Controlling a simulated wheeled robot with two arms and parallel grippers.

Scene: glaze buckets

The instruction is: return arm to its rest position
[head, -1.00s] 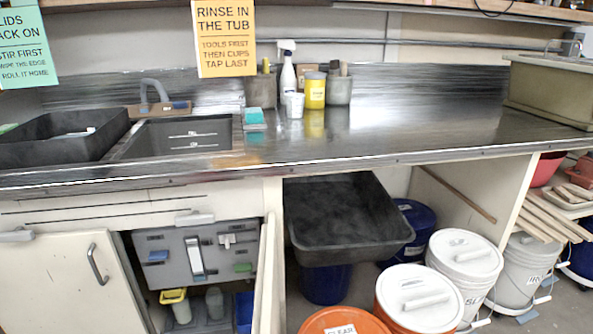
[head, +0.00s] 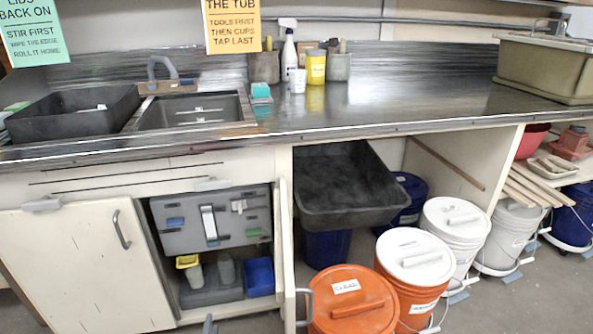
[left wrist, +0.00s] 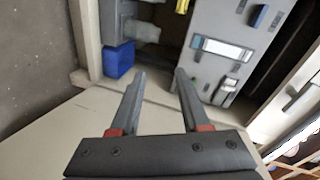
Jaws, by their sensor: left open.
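My left gripper (left wrist: 160,74) is open in the left wrist view, with its two dark fingers apart and nothing between them. The fingers lie over a cream panel (left wrist: 70,125) and point toward the open cabinet under the counter. In the head view only a small grey tip of the left gripper (head: 210,325) shows at the bottom edge, in front of the cabinet. The rest of the left arm is out of the head view. My right gripper is not in view.
An open cabinet door (head: 286,250) with a handle stands out near the left gripper. A grey tool panel (head: 180,240) and blue bin (head: 259,276) are inside. Lidded buckets, one orange (head: 350,325), stand right of the door. A black tub (head: 345,213) juts from under the counter.

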